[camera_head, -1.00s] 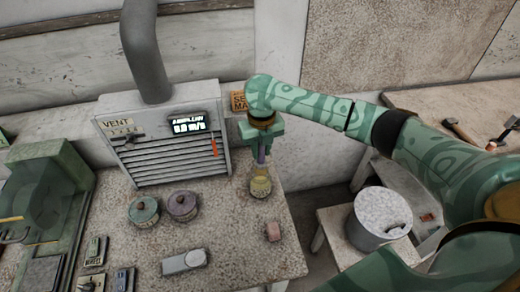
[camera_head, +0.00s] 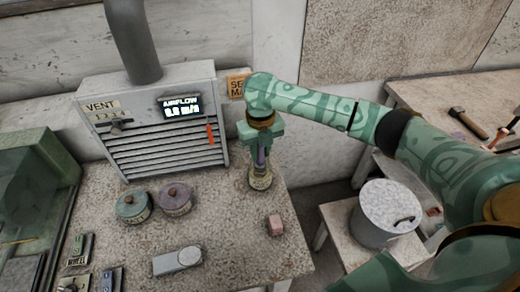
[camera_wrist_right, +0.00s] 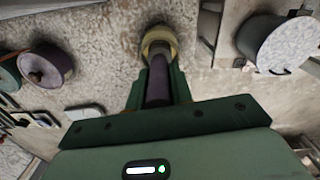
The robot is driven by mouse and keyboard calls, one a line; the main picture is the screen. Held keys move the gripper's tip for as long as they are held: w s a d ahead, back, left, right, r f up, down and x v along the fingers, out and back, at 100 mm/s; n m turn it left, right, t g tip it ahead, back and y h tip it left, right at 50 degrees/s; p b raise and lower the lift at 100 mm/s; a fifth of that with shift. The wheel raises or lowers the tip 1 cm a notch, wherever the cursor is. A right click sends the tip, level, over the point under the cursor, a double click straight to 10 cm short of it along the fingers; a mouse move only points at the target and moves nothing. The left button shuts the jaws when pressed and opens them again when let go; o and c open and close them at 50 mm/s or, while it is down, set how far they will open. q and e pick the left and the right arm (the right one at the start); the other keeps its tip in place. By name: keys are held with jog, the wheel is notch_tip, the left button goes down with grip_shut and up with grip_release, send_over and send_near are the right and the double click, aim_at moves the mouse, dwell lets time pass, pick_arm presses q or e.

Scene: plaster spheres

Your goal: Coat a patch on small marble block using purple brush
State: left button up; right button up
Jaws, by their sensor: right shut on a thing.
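My right gripper (camera_head: 262,148) is shut on the purple brush (camera_head: 262,158), which it holds upright with the tip down. The brush handle also shows between the fingers in the right wrist view (camera_wrist_right: 158,80). Its lower end is at the mouth of a small yellowish jar (camera_head: 261,179) near the right edge of the table; the bristles are hidden. The jar's rim shows beyond the brush in the right wrist view (camera_wrist_right: 159,38). A small pinkish block (camera_head: 275,225), apparently the small marble block, lies on the table in front of the jar. My left gripper is out of view.
Two lidded pots, green (camera_head: 133,206) and purple (camera_head: 175,199), stand left of the jar. A grey device (camera_head: 178,261) lies in front. The vent unit (camera_head: 155,120) stands behind. A white bucket (camera_head: 387,213) stands on a stool right of the table.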

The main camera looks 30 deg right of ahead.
jog(key=shift+f, duration=0.5)
dwell(0.8)
dwell(1.9)
jog(key=shift+p, duration=0.35)
notch_tip(320, 180, up, 7)
jog(key=p, duration=0.8)
jog(key=shift+r, duration=0.1)
